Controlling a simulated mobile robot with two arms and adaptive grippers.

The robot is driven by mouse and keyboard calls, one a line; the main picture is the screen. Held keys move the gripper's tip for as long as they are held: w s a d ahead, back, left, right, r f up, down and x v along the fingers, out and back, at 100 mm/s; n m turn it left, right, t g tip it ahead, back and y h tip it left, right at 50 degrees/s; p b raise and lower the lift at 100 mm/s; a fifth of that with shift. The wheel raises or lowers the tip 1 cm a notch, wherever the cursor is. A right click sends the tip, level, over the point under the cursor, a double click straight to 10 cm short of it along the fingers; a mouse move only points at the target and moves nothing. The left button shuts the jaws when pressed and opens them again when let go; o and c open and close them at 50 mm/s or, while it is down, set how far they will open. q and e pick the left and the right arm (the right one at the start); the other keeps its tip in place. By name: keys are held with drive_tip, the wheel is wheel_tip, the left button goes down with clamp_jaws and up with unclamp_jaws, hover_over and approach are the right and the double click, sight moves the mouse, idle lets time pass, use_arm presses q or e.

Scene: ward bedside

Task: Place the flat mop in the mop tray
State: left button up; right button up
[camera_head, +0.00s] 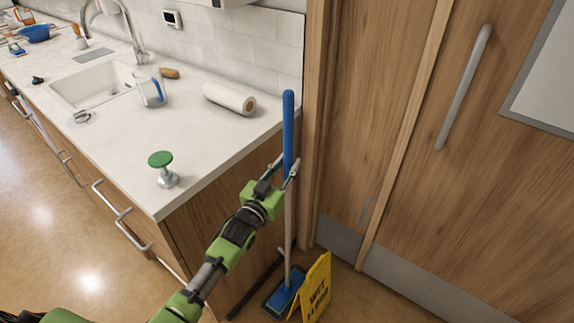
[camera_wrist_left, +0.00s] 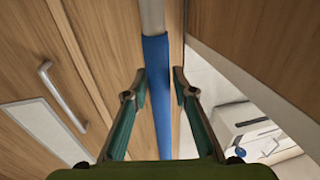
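The flat mop stands nearly upright at the counter's end, beside the door frame. Its blue grip (camera_head: 288,125) is at the top, and its blue flat head (camera_head: 284,293) rests on the floor. My left gripper (camera_head: 288,170) is at the lower part of the blue grip, with one finger on each side and small gaps showing. In the left wrist view, the blue grip (camera_wrist_left: 158,85) runs between the open fingers (camera_wrist_left: 159,82). I cannot make out a mop tray in these views. My right gripper is not in view.
A yellow wet-floor sign (camera_head: 317,288) stands right beside the mop head. The counter (camera_head: 215,140) holds a paper roll (camera_head: 229,98), a green-topped stamp-like object (camera_head: 162,168) and a jug (camera_head: 150,90). A wooden door (camera_head: 480,180) is on the right. Open floor (camera_head: 60,220) lies left of the counter.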

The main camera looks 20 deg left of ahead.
use_arm(q)
drive_tip(key=shift+r, duration=0.15)
drive_tip(key=s, duration=0.4)
drive_tip(key=s+a, duration=0.1)
drive_tip(key=s, duration=0.3)
drive_tip(key=s+a, duration=0.1)
drive_tip(key=s, duration=0.3)
drive_tip(key=shift+f, duration=0.35)
drive_tip(key=shift+w, duration=0.1)
